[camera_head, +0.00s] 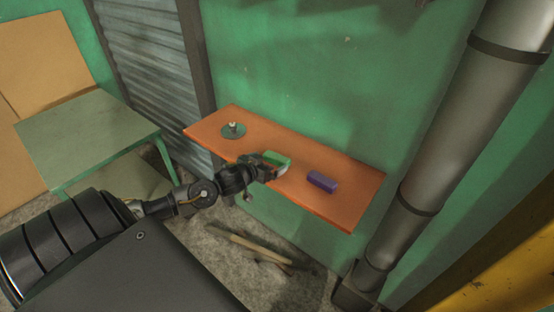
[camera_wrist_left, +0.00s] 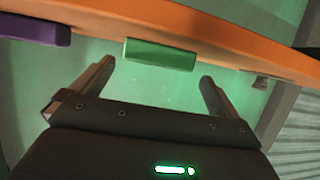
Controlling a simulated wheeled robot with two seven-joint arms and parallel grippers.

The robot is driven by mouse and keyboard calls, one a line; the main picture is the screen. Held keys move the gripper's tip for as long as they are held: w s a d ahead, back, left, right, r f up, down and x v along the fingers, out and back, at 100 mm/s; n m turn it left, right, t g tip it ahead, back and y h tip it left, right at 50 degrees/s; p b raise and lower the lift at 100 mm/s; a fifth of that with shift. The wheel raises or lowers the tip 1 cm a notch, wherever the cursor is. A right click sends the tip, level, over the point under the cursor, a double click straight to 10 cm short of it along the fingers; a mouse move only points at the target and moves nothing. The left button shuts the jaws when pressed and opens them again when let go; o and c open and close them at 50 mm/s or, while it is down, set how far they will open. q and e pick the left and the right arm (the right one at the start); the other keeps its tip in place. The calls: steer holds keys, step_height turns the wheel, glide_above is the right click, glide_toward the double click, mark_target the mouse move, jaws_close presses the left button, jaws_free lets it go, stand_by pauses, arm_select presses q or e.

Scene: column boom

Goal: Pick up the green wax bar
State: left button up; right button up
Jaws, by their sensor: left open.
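The green wax bar (camera_head: 277,158) lies on the orange shelf (camera_head: 350,178), near its front edge. My left gripper (camera_head: 271,171) is right at the bar in the head view and partly covers its near side. In the left wrist view the green wax bar (camera_wrist_left: 160,53) shows ahead of the open fingers, roughly centred between them. The left gripper (camera_wrist_left: 157,75) is empty, and the bar looks to be just beyond the fingertips. My right gripper is not in view.
A purple bar (camera_head: 322,182) lies to the right of the green one; it also shows in the left wrist view (camera_wrist_left: 35,30). A small dark round dish (camera_head: 233,131) stands at the shelf's left. A green table (camera_head: 85,135) stands left, a grey pipe (camera_head: 440,150) right.

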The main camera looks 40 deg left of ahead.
mark_target(274, 160)
arm_select(q)
steer(key=shift+w, duration=0.2)
steer(key=p+x, duration=0.1)
steer(key=x, duration=0.3)
steer(key=shift+w+f+p, duration=0.3)
steer(key=shift+f+p, duration=0.05)
steer(key=shift+p, duration=0.05)
steer(key=c, duration=0.8)
